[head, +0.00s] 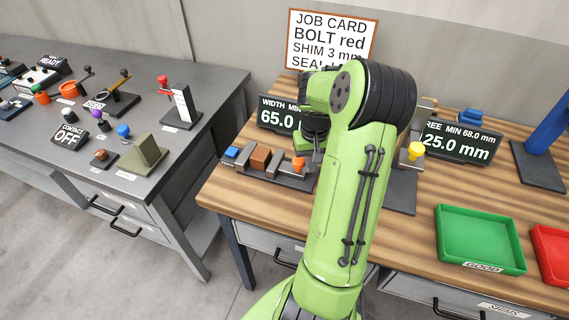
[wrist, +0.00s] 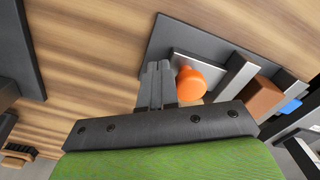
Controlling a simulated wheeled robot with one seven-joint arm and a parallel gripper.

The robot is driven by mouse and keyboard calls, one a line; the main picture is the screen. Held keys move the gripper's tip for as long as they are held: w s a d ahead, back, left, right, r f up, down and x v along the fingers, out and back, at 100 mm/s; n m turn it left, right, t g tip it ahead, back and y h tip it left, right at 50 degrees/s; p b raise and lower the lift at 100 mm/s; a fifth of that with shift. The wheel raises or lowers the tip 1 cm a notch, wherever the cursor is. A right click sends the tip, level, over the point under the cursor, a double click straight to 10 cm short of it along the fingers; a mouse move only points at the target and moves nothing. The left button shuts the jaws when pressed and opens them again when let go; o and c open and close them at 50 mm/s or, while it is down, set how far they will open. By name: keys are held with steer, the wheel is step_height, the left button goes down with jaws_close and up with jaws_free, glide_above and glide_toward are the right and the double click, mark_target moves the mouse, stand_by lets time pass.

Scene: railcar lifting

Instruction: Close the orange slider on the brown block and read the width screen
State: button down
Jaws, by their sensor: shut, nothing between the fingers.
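The orange slider knob (head: 298,164) stands on the right part of a dark gauge base on the wooden bench. It also shows in the wrist view (wrist: 190,83). The brown block (head: 260,158) sits to its left on the same base, beside a grey upright jaw; in the wrist view the block (wrist: 264,97) is right of the knob. I cannot tell whether the jaw touches it. The width screen (head: 278,117) shows 65.0, its right part hidden by my arm. My gripper (wrist: 156,85) is shut and empty, close beside the knob on the side away from the block.
A blue piece (head: 231,152) is at the gauge's left end. A second screen (head: 460,142), a yellow knob (head: 416,151), a green tray (head: 481,239) and a red tray (head: 552,255) are to the right. A grey bench with several fixtures stands at left.

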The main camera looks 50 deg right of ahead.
steer(key=shift+w, duration=0.1)
steer(key=shift+w+a, duration=0.25)
steer(key=shift+w, duration=0.3)
steer(key=shift+w+a, duration=0.25)
steer(key=shift+w, duration=0.3)
stand_by(0.4)
steer(key=shift+r, duration=0.1)
steer(key=shift+s+d+r+p, duration=0.2)
steer(key=shift+s+r+p, duration=0.1)
steer(key=shift+p, duration=0.1)
steer(key=shift+s+d+r, duration=0.15)
steer(key=shift+s+r, duration=0.05)
steer(key=shift+s, duration=0.35)
step_height(320, 180, up, 7)
steer(key=p, duration=0.6)
steer(key=shift+f, duration=0.1)
